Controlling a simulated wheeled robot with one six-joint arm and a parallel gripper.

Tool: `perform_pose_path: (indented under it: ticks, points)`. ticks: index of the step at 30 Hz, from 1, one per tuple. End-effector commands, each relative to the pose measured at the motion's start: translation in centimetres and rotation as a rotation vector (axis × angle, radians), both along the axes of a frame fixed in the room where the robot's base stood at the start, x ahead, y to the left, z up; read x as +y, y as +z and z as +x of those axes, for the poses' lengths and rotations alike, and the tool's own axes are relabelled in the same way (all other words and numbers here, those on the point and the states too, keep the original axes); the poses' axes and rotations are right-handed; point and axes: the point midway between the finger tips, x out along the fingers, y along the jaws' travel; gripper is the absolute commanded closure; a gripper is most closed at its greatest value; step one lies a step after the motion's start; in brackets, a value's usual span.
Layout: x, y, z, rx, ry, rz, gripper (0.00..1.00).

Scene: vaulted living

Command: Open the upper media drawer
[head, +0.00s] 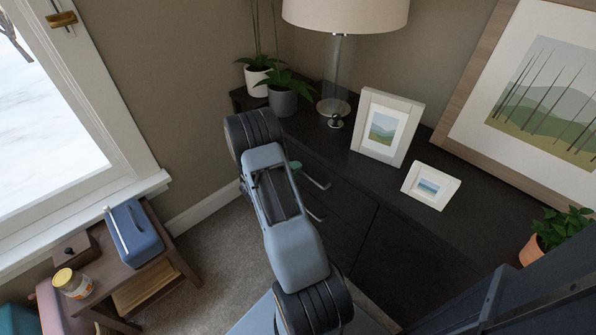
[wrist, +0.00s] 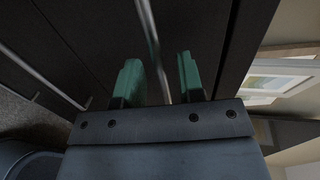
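The dark cabinet (head: 385,210) stands along the wall. Its upper drawer has a metal bar handle (head: 317,178), and a second handle (head: 314,212) shows below it. The drawer fronts look flush and closed. My gripper is mostly hidden behind my arm in the head view; only a green fingertip shows beside the upper handle. In the wrist view my gripper (wrist: 161,78) is open, with a metal handle bar (wrist: 154,42) running between its green fingers. I see gaps between bar and fingers. The other handle (wrist: 42,74) lies to the left in that view.
On the cabinet top stand a lamp (head: 337,75), potted plants (head: 284,98), a white frame (head: 387,127) and a smaller frame (head: 431,185). A low wooden table (head: 158,277) with a blue box (head: 134,233) stands at left. Carpet (head: 213,242) lies between.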

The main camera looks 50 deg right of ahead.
Motion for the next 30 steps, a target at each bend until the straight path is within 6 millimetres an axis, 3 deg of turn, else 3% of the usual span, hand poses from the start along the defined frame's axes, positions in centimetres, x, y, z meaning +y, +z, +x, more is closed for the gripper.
perform_pose_path:
  ticks: [6,16,27,30]
  points:
    - [-1.4,-0.3,-0.2,0.000,-0.001,0.000,0.65]
    - [-1.6,-0.3,-0.2,0.000,-0.001,0.000,0.65]
    - [-1.6,-0.3,-0.2,0.000,-0.001,0.000,0.99]
    - [-1.6,-0.3,-0.2,0.000,-0.001,0.000,1.00]
